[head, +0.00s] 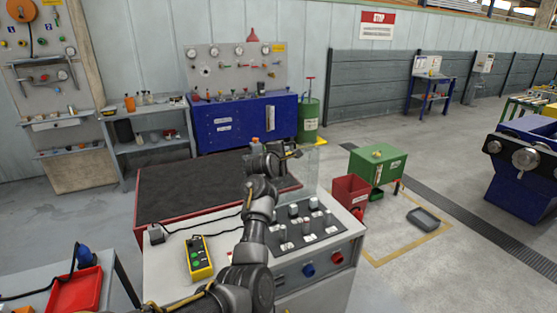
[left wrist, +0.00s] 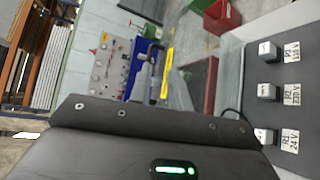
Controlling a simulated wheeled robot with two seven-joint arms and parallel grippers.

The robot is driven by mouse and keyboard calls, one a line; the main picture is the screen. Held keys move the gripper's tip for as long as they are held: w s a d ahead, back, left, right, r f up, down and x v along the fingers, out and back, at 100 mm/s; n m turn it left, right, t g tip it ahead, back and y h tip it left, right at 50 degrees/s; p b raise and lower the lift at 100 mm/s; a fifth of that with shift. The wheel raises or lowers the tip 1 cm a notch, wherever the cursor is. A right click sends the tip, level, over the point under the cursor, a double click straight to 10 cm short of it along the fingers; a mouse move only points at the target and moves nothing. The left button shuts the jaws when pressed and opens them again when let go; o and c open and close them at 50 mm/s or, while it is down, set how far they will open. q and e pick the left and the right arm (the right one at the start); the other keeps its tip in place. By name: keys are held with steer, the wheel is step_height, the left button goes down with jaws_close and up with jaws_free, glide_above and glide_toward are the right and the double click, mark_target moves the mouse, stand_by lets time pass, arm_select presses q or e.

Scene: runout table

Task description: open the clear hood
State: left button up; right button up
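The clear hood (head: 310,172) is a see-through panel at the back edge of the control desk (head: 175,270). In the head view it stands raised, roughly upright, behind the knobs, which lie uncovered. A clear pane also shows in the left wrist view (left wrist: 230,75), beside the knobs. My left gripper (head: 290,153) is at the hood's upper left edge, in front of part of it. I cannot tell whether it touches the hood, and its fingers are too small and dark to read. My right gripper is not in view.
The desk top carries several knobs and switches (head: 304,228) and a yellow pendant box (head: 199,258) with a cable. A dark table with a red rim (head: 160,218) lies behind. A red bin (head: 350,192) and green cabinet (head: 377,168) stand on the floor to the right.

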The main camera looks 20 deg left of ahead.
arm_select(q)
steer(key=b+v, duration=0.1)
steer(key=v, duration=0.5)
steer(key=shift+s, duration=0.25)
steer(key=shift+r, duration=0.15)
steer(key=shift+c, duration=0.3)
